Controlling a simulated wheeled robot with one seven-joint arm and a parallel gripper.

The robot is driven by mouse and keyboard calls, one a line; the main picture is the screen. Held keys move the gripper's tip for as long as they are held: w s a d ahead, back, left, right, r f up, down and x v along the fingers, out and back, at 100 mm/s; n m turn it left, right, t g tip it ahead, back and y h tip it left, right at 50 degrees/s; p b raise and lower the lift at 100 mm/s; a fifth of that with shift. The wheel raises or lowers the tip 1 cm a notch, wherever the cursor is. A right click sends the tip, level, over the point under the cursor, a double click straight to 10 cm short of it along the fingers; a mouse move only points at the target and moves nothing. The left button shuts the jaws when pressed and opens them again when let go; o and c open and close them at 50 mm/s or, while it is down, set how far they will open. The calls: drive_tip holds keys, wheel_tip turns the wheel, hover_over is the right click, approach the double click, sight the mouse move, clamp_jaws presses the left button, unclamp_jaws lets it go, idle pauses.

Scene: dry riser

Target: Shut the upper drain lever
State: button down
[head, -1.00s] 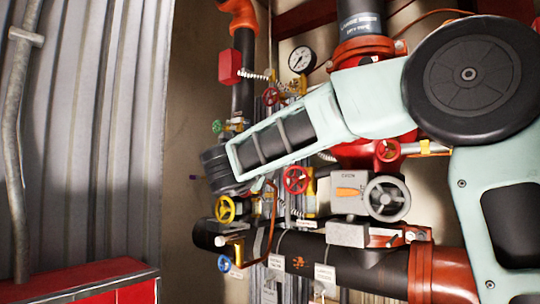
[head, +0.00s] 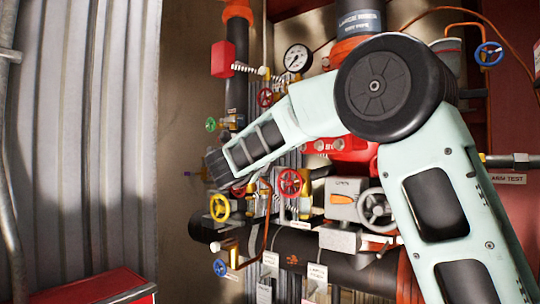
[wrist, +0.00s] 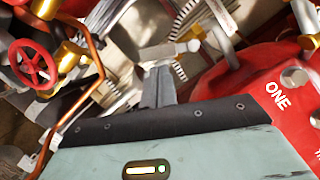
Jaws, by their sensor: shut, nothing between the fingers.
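My gripper (wrist: 157,88) shows in the wrist view as narrow grey fingers, closed together with nothing between them. Just beyond the fingertips is a pale grey bar with a rounded end (wrist: 170,51). It looks like a lever handle, but I cannot tell for sure that it is the upper drain lever, nor whether the fingers touch it. In the head view my forearm reaches left across the pipework, and my fingers cannot be made out there. No upper drain lever can be clearly picked out in the head view.
Close around are a red handwheel (head: 290,182), a yellow handwheel (head: 220,207), a blue handwheel (head: 220,267) and a grey valve box (head: 345,198). A red body marked ONE (wrist: 262,100) and a copper pipe (wrist: 95,60) flank my gripper. Corrugated wall (head: 80,140) stands left.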

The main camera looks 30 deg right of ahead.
drive_tip(key=shift+w+f+b, duration=0.1)
drive_tip(key=shift+f+b, duration=0.05)
drive_tip(key=shift+b, duration=0.45)
drive_tip(key=shift+w+a+m+b, duration=0.1)
drive_tip(key=shift+w+m+b, duration=0.15)
drive_tip(key=shift+m+b, duration=0.95)
drive_tip(key=shift+h+b, duration=0.3)
drive_tip(key=shift+b, duration=0.3)
drive_tip(key=w+r+m+g+b, duration=0.1)
drive_tip(key=m+b, duration=0.2)
drive_tip(key=w+a+m+g+h+b, duration=0.1)
drive_tip(key=m+b, duration=0.3)
drive_tip(key=w+r+m+h+b, duration=0.1)
drive_tip(key=m+b, duration=0.3)
drive_tip(key=shift+w+a+r+g, duration=0.2)
drive_tip(key=shift+w+r+g, duration=0.15)
drive_tip(key=shift+w+g, duration=0.05)
drive_tip(key=shift+b, duration=0.4)
